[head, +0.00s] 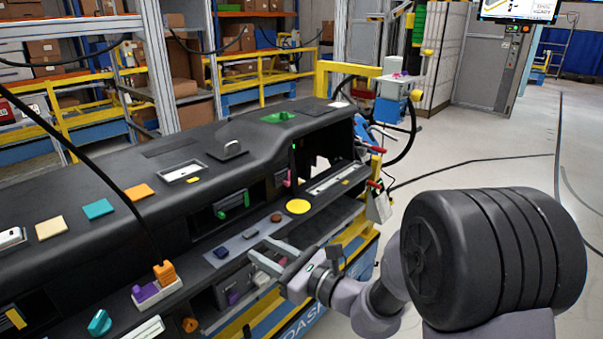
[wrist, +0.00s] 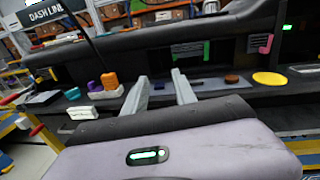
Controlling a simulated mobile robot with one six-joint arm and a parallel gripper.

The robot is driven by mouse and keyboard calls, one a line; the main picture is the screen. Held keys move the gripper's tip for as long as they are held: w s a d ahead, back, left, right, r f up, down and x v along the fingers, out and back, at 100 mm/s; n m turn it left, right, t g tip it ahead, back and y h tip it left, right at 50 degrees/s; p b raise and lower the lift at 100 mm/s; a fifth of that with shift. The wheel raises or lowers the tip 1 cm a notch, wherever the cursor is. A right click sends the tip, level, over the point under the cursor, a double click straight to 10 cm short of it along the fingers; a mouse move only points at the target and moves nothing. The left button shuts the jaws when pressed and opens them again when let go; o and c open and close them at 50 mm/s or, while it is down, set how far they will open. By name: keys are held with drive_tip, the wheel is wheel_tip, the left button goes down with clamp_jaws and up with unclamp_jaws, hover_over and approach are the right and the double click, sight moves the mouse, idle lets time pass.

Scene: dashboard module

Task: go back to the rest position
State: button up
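My gripper (head: 268,256) is in front of the dashboard module, near its lower ledge, at the end of my grey arm. Its two light grey fingers are spread apart with nothing between them. In the wrist view my gripper (wrist: 160,92) also shows its fingers apart, pointing toward the ledge. The black dashboard module (head: 115,175) fills the left and middle of the head view. Whether a finger touches the ledge cannot be told.
On the ledge are a yellow disc (head: 298,206), a brown round piece (head: 276,217), a grey plate (head: 236,248) and an orange block (head: 165,273) beside a purple one (head: 146,292). Coloured tiles lie on top. Open floor (head: 470,135) lies to the right.

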drive_tip(key=s+r+n+g+h, duration=0.1)
drive_tip(key=s+r+n+g, duration=0.3)
drive_tip(key=s, duration=0.3)
drive_tip(key=s+r+n+g, duration=0.2)
drive_tip(key=s+n+g, duration=0.1)
drive_tip(key=s+n, duration=0.4)
drive_tip(key=s+d+f+n+h, duration=0.3)
drive_tip(key=s+d+n+h, duration=0.35)
drive_tip(key=s+d, duration=0.4)
drive_tip(key=s+d+n+t+h, duration=0.1)
drive_tip(key=d+h, duration=0.4)
drive_tip(key=d, duration=0.5)
drive_tip(key=shift+s+d+r+n+t, duration=0.2)
drive_tip(key=shift+n+t, duration=0.25)
drive_tip(key=shift+t, duration=0.65)
drive_tip(key=shift+o, duration=0.5)
drive_tip(key=shift+h, duration=0.25)
